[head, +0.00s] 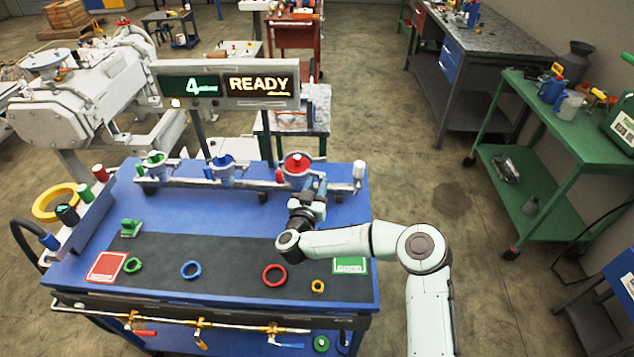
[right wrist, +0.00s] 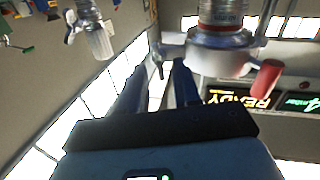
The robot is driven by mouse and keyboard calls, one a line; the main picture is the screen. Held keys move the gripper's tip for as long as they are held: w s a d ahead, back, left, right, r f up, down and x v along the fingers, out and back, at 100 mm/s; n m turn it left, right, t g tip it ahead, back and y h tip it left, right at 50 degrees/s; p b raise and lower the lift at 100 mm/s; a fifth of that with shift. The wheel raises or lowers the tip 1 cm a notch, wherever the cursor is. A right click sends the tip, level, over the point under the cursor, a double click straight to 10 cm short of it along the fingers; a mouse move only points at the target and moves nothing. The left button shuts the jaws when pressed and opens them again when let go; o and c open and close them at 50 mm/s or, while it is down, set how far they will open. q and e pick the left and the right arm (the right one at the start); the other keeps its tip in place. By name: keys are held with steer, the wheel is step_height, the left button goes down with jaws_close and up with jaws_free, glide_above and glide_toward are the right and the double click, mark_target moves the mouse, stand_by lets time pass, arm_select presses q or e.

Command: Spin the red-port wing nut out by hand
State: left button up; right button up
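The red port (head: 297,165) is the rightmost of three ports on the rail at the back of the blue cart. In the right wrist view its metal clamp body (right wrist: 222,52) fills the upper right, with a red-capped knob (right wrist: 267,76) beside it. A small grey wing-like part (right wrist: 158,58), apparently the wing nut, sticks out at the clamp's left, near my fingertips. My right gripper (right wrist: 160,76) is open, its two dark fingers apart with a bright gap between. In the head view the right gripper (head: 316,188) is just right of and below the red port, partly hidden by its wrist. My left gripper is out of view.
The blue port (head: 221,165) and green port (head: 155,162) stand left on the rail. A white-capped fitting (head: 358,172) is at the rail's right end. The dark mat (head: 225,260) carries a red ring (head: 275,275), blue ring (head: 191,270) and green ring (head: 133,265). A sign (head: 228,86) reads READY.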

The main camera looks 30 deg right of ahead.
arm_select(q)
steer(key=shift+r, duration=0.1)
arm_select(e)
steer(key=shift+w+d, duration=0.25)
jaws_close()
